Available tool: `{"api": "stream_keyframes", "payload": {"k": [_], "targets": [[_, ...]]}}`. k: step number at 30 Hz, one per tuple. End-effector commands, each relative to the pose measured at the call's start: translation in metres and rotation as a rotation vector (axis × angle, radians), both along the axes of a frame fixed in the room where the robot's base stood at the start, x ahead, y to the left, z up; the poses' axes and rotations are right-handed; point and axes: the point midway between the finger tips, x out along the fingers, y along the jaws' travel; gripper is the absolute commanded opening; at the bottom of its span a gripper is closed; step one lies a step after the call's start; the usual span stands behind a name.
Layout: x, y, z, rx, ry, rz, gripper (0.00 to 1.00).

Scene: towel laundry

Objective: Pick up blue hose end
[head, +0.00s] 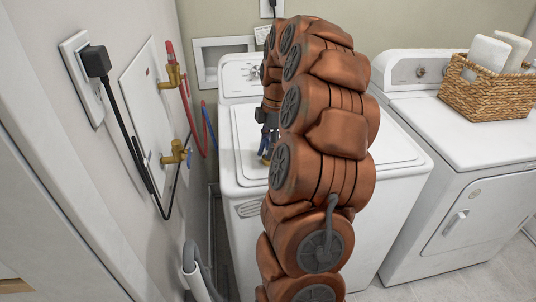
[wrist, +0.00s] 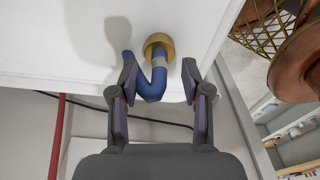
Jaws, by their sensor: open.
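The blue hose end shows in the wrist view as a bent blue hose (wrist: 152,88) with a brass coupling (wrist: 158,42) and a pale collar. It is at the white washer's top, near its edge. My gripper (wrist: 159,78) is open, with one finger on each side of the blue hose. The coupling lies just beyond the fingertips. I cannot tell whether a finger touches the hose. In the head view the blue hose end (head: 265,143) shows only as a small patch on the washer (head: 237,188), mostly hidden by my arm.
On the left wall are two brass valves (head: 174,153), a red hose (head: 188,110), and an outlet with a black plug and cord (head: 96,62). A dryer (head: 480,190) stands at right with a wicker basket (head: 485,98) of rolled towels. My arm hides the washer's middle.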

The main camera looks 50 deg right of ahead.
Motion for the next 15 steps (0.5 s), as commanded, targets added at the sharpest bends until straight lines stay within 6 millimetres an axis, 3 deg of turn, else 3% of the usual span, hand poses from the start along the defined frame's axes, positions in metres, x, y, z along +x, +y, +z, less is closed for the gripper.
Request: {"api": "stream_keyframes", "payload": {"k": [4, 12, 15], "targets": [[0.000, 0.002, -0.015, 0.001, 0.002, 0.000, 0.48], [0.001, 0.002, -0.019, 0.000, -0.001, 0.000, 0.48], [0.001, 0.002, -0.019, 0.000, -0.001, 0.000, 0.39]]}}
